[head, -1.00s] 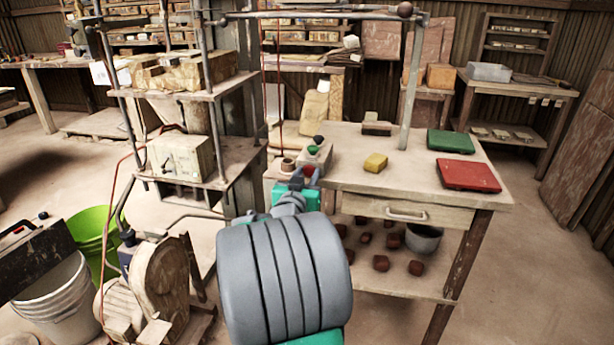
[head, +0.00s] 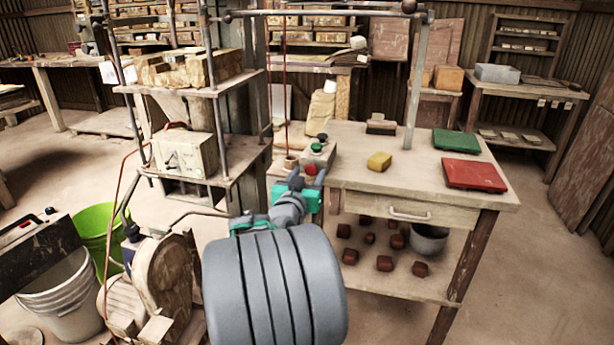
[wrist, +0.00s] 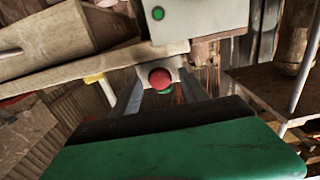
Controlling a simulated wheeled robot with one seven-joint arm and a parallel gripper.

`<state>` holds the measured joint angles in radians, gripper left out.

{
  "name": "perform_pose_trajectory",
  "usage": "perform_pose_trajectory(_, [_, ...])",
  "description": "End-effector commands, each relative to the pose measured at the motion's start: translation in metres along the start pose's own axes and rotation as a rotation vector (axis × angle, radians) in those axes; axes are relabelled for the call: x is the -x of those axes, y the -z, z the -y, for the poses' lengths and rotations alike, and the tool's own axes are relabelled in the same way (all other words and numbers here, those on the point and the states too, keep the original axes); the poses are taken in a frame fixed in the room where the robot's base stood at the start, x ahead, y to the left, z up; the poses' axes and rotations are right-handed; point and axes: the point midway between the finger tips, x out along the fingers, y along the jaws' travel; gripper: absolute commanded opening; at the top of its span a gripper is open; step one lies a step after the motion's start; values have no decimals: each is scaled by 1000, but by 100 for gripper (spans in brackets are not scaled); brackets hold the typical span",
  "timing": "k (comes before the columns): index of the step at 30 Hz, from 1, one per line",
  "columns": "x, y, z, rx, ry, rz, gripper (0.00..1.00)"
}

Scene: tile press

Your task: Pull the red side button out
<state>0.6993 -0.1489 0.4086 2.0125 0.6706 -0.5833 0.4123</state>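The red side button (head: 310,169) is a round red cap on the front of a small control box (head: 325,156) at the table's left edge. It also shows in the middle of the wrist view (wrist: 160,78). My gripper (head: 307,180) is just in front of it. In the wrist view the two grey fingers are apart, one on each side of the red button, with gaps visible. A bit of green shows just under the red cap. A green button (head: 317,147) and a black knob (head: 322,137) sit on top of the box.
The wooden table (head: 350,150) holds a yellow block (head: 379,161), a green tray (head: 455,142) and a red tray (head: 474,174). A drawer (head: 420,212) is in its front. Shelves with a cream box (head: 185,153) stand to the left. A green light (wrist: 158,13) shows above in the wrist view.

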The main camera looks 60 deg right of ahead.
Motion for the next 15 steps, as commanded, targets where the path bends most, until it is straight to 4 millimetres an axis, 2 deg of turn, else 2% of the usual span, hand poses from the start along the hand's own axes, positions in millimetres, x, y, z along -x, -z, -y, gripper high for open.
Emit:
perform_pose_trajectory(9, [3,1,0,0,0,-1,56])
perform_pose_trajectory(11, [10,1,2,0,4,-1,56])
perform_pose_trajectory(15, [38,1,3,0,6,-2,56])
